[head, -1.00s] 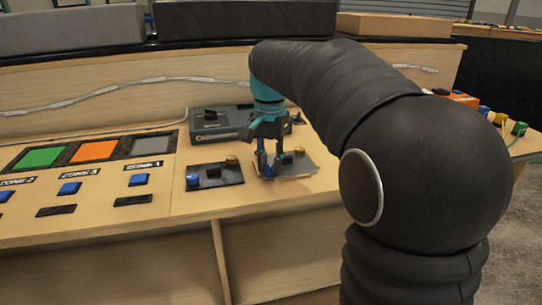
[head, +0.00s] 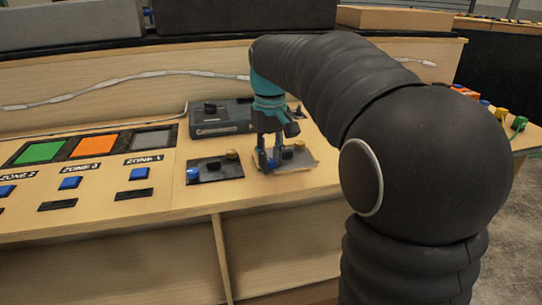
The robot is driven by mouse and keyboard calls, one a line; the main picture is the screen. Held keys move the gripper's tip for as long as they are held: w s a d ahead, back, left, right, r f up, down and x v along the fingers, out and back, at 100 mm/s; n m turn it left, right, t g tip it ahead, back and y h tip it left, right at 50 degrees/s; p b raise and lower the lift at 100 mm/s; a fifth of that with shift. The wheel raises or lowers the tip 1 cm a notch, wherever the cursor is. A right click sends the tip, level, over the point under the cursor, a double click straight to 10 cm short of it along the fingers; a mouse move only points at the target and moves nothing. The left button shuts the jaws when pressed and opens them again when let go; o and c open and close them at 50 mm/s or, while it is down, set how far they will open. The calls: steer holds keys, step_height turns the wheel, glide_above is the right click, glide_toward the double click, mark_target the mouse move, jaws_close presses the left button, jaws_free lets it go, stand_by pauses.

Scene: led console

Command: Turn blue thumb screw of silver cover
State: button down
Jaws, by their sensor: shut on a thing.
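The silver cover (head: 302,163) is a small light plate on the wooden console, right of a similar dark plate. It bears a black knob (head: 287,153) in the middle and a yellow knob (head: 299,146) at its far right. My gripper (head: 269,163) points down at the cover's left end, its fingers shut on the blue thumb screw (head: 270,165). The fingers hide most of the screw, so its turn angle cannot be told.
A dark grey box (head: 222,120) stands behind. Coloured zone panels and blue buttons lie left. My arm covers the right.

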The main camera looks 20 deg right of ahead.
mark_target(270, 161)
steer(key=n, duration=0.6)
steer(key=shift+f, duration=0.2)
steer(key=n, duration=0.6)
stand_by(0.5)
steer(key=c, duration=0.9)
jaws_free()
steer(key=shift+r, duration=0.1)
steer(key=shift+c, duration=0.2)
steer(key=shift+r, duration=0.1)
step_height(270, 161, up, 12)
